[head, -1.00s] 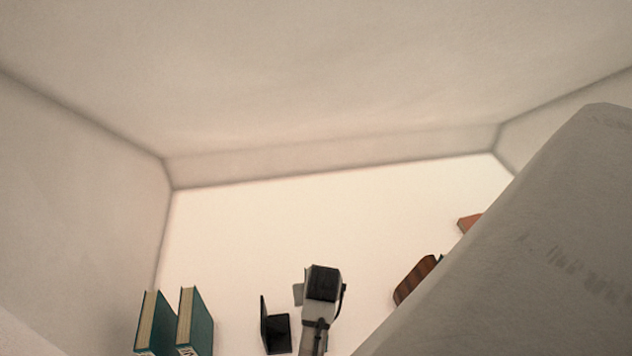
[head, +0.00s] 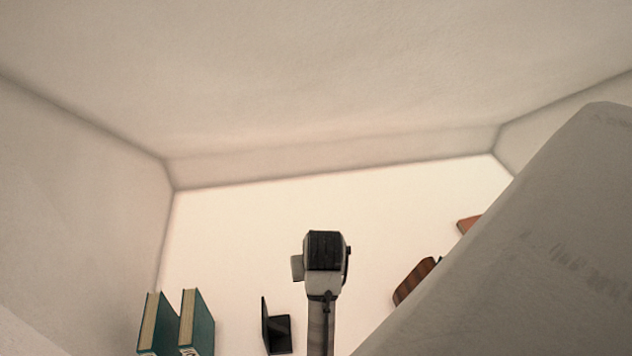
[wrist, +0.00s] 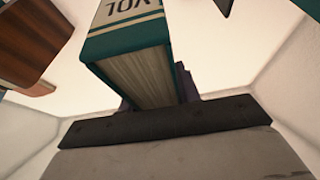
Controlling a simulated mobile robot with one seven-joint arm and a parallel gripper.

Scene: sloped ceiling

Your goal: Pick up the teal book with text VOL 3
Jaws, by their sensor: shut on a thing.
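A teal book (wrist: 135,42) with cream pages and a pale spine label reading "VOL" fills the top middle of the wrist view. Its number is cut off by the frame edge. My gripper (wrist: 157,93) is shut on this book, with dark fingers on either side of it. In the head view my gripper's body (head: 325,255) stands near the bottom centre; the held book is hidden there. Two other teal books stand at the lower left, a left one (head: 157,322) and a right one (head: 197,322). Their labels are mostly cut off.
A black bookend-like stand (head: 276,328) is left of my arm. A dark brown striped object (head: 414,282) and an orange-brown one (head: 468,223) lie to the right, partly hidden. Walls and a sloped ceiling (head: 330,80) surround the pale surface.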

